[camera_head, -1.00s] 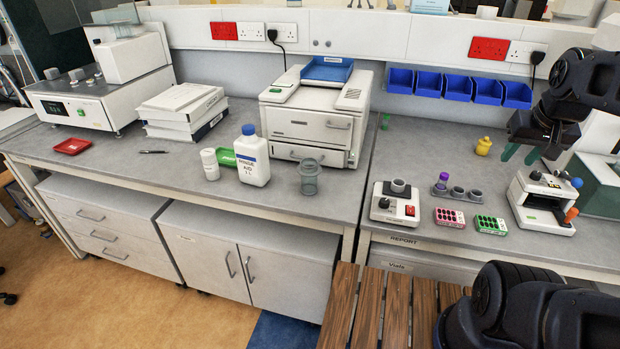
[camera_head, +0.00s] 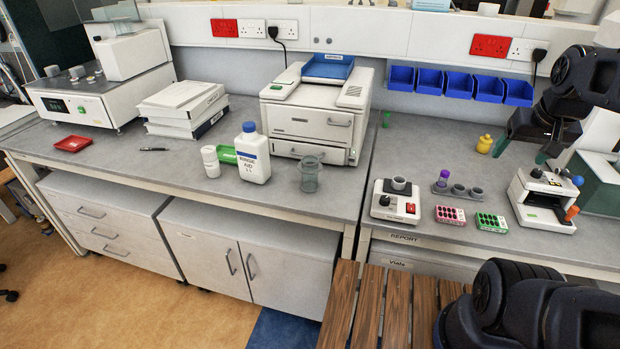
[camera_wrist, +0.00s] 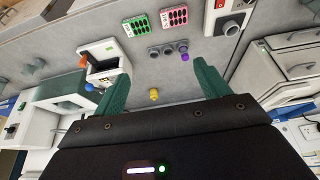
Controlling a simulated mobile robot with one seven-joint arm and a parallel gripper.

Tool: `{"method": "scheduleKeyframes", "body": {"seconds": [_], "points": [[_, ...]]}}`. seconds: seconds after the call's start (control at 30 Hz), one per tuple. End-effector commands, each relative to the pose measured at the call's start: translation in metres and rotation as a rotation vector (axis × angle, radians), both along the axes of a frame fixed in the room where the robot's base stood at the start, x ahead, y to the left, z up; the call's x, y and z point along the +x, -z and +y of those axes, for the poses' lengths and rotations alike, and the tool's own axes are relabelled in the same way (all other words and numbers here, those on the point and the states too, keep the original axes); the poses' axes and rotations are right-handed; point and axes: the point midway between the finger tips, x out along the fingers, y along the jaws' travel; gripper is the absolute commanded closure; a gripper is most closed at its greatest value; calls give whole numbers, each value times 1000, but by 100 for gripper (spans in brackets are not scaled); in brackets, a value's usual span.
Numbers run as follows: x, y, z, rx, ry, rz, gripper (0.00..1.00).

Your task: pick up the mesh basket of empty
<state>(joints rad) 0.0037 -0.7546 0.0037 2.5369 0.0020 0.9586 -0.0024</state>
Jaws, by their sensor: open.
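I cannot make out with certainty a mesh basket in either view. The closest candidate is a grey see-through cup (camera_head: 310,174) on the bench in front of the printer-like machine; whether it is mesh is unclear. Small grey cups (camera_head: 459,190) sit in a holder with a purple-topped one (camera_head: 443,178). The cups also show in the wrist view (camera_wrist: 168,50). My gripper (camera_head: 543,155) is above the right bench, near the white device. In the wrist view its green fingers (camera_wrist: 163,84) are spread apart with nothing between them, far from the bench items.
A white bottle (camera_head: 252,155) and a smaller white jar (camera_head: 210,161) stand left of the see-through cup. A small white device with a red switch (camera_head: 395,203), pink and green racks (camera_head: 491,222), a yellow item (camera_head: 485,144) and a white device (camera_head: 540,201) occupy the right bench. Blue bins hang behind (camera_head: 458,86).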

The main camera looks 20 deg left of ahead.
Motion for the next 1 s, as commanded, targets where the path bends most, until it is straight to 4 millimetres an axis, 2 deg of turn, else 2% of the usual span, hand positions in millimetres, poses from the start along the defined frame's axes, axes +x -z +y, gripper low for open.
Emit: {"method": "scheduleKeyframes", "body": {"seconds": [0.17, 0.27, 0.47, 0.77, 1.0], "points": [[7, -2, 5, -17, -51, 8, 25], [21, -6, 15, -54, -160, 25, 25], [62, -12, 53, -161, -498, 68, 25], [118, -9, 129, -308, -1032, 115, 25], [151, 6, 204, -409, -1465, 135, 25]]}}
